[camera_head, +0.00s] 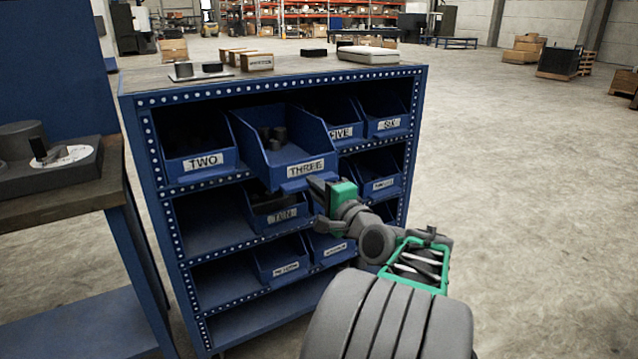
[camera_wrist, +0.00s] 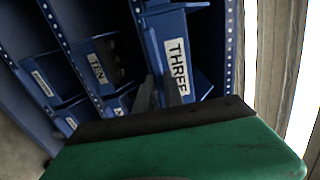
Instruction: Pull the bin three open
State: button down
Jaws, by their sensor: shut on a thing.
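Bin three (camera_head: 287,146) is a blue open-topped bin with a white "THREE" label, in the top row of the blue shelf. It sticks out in front of its neighbours and holds a few dark parts. My gripper (camera_head: 312,187) is at the bin's lower front edge, just under the label, and is shut on that edge. In the wrist view the bin's front and label (camera_wrist: 177,66) stand sideways, with the dark fingers (camera_wrist: 158,92) against the front. The exact contact at the fingertips is partly hidden.
Bin two (camera_head: 203,162) is left of it, bins five (camera_head: 341,133) and six (camera_head: 388,124) right. Bin ten (camera_head: 282,215) sits just below. Small boxes (camera_head: 257,62) lie on the shelf's top (camera_head: 130,82).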

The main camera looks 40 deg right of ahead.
jog(key=c, duration=1.4)
grip_release()
jog(key=shift+c, duration=0.2)
jog(key=p+v, duration=0.1)
jog(key=v, duration=0.6)
jog(key=shift+s+p, duration=0.3)
jog(key=shift+s, duration=0.1)
